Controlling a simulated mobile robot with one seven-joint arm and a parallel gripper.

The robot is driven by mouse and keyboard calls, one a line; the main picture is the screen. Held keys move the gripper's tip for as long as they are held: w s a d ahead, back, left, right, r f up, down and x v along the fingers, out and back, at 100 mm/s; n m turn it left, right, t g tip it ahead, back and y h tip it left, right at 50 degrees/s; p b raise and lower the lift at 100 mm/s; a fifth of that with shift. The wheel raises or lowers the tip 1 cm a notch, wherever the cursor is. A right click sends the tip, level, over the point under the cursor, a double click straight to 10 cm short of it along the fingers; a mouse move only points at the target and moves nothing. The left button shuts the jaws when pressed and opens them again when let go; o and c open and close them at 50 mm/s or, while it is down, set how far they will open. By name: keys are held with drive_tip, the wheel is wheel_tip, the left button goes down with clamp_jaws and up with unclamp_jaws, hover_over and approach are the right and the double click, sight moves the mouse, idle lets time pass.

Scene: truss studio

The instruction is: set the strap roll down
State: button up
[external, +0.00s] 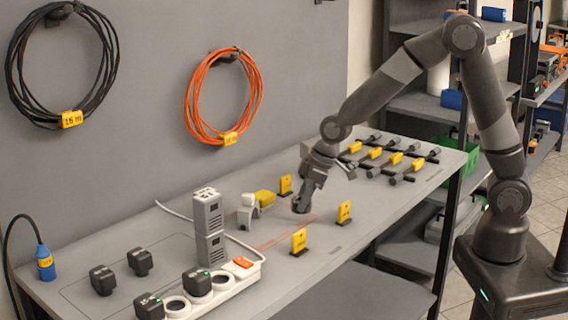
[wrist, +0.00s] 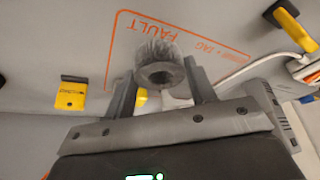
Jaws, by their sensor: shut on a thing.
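The strap roll (wrist: 160,62) is a small grey ring-shaped roll with a hole in its end. My gripper (wrist: 160,85) is shut on it, one finger on each side. In the external view my gripper (external: 311,188) points down over the bench, with the dark roll (external: 301,204) at its tip. In the wrist view the roll overlaps an orange outline (wrist: 109,55) marked FAULT and TAG on the bench top. I cannot tell whether the roll touches the bench. The fingers and roll hide part of the outline.
Yellow tags on dark stands (external: 299,242), (external: 344,212) and (external: 286,185) surround the spot. A white and yellow item (external: 247,212) and a grey socket tower (external: 208,228) stand to the left. Rows of yellow-tagged dark tools (external: 375,154) lie at right.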

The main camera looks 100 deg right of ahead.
drive_tip(key=shift+f, duration=1.7)
drive_tip(key=shift+f, duration=0.15)
drive_tip(key=o, duration=0.9)
drive_tip(key=shift+o, duration=0.2)
